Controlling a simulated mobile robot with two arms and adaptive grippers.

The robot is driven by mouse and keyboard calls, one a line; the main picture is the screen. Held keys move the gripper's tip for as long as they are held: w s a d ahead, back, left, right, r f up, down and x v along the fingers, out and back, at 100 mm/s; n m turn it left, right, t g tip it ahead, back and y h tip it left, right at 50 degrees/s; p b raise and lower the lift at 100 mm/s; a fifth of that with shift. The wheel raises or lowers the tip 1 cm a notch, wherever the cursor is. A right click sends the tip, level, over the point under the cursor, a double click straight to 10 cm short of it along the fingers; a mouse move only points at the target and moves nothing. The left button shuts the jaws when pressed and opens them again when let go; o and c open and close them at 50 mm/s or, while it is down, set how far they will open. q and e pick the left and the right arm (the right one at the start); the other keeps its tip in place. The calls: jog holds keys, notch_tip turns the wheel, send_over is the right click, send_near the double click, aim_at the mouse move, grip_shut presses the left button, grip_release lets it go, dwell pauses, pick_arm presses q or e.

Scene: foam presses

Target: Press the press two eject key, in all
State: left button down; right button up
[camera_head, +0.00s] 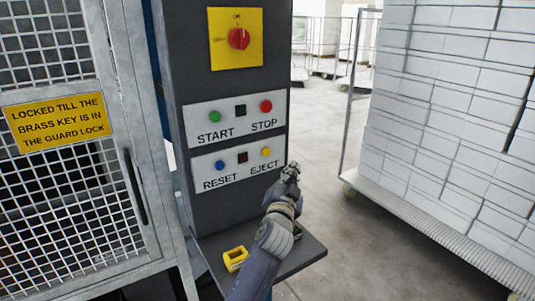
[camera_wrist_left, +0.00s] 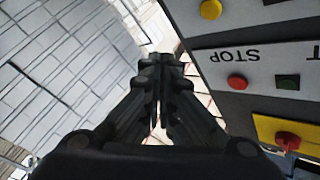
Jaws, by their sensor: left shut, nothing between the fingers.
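The eject key is a round yellow button (camera_head: 266,152) above the word EJECT on the lower white plate (camera_head: 213,170) of the grey control column. It also shows at the top of the left wrist view (camera_wrist_left: 211,9). My left gripper (camera_head: 291,170) is shut and empty, just right of and a little below the eject key, near the column's right edge. In the left wrist view its closed fingers (camera_wrist_left: 160,68) point past the column's side, apart from the button. My right gripper is not in view.
The blue reset button (camera_head: 220,165), green start button (camera_head: 214,117) and red stop button (camera_head: 266,106) are close by. A red rotary switch (camera_head: 239,39) sits above. A yellow object (camera_head: 235,258) lies on the shelf (camera_head: 309,250). A mesh guard door (camera_head: 70,205) stands left, a loaded cart (camera_head: 440,200) right.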

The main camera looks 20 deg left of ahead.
aim_at(267, 152)
pick_arm(q)
jog(key=shift+w+d+r, duration=0.2)
jog(key=shift+r, duration=0.2)
jog(key=w+a, duration=0.5)
jog(key=a, duration=0.2)
jog(key=shift+w, duration=0.2)
jog(key=shift+a, duration=0.15)
dwell(1.4)
jog(key=shift+w+a, duration=0.2)
jog(key=shift+w, duration=0.05)
